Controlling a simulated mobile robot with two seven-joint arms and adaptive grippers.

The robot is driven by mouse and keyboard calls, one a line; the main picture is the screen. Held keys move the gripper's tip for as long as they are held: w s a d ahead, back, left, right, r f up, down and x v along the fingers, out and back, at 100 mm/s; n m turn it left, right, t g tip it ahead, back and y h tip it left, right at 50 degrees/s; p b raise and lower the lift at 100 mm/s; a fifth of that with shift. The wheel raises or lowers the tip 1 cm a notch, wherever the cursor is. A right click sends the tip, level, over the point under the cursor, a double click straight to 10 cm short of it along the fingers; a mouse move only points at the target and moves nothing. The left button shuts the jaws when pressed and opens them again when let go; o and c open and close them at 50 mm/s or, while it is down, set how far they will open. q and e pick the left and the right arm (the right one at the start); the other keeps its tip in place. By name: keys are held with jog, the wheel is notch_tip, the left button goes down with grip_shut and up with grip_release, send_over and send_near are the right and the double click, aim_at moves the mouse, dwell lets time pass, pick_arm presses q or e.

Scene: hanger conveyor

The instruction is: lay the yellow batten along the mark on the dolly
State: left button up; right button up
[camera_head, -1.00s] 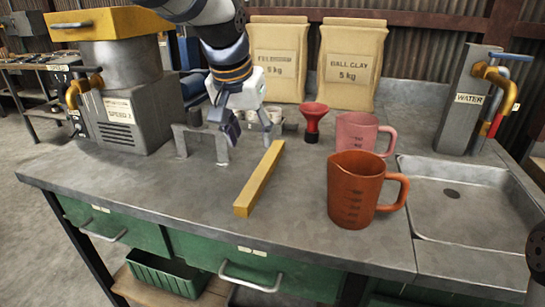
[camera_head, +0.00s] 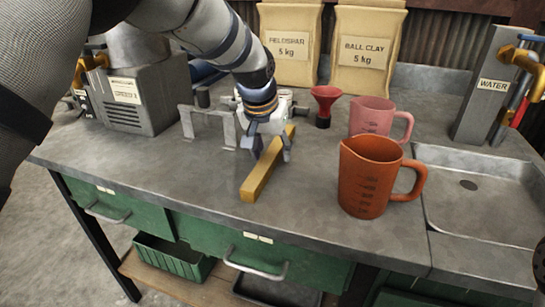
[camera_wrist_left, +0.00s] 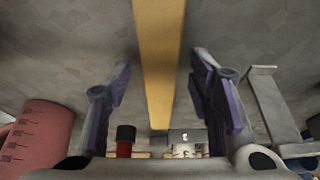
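The yellow batten (camera_head: 260,177) lies flat on the grey workbench, running from near the front back toward the sacks. My left gripper (camera_head: 270,150) is open over the batten's back half, with one finger on each side of it. In the left wrist view the batten (camera_wrist_left: 160,60) runs between the two spread fingers (camera_wrist_left: 163,88), with a gap on each side. I cannot tell how high the fingertips are above the bench. The dolly and its mark are not in view.
An orange jug (camera_head: 368,178) and a pink jug (camera_head: 373,118) stand right of the batten. A red funnel (camera_head: 324,103) stands behind it, and a grey metal bracket (camera_head: 207,126) stands to its left. A sink (camera_head: 480,205) is at the right. The bench front is clear.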

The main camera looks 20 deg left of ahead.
pick_arm(q)
grip_shut()
jog(key=shift+r, duration=0.1)
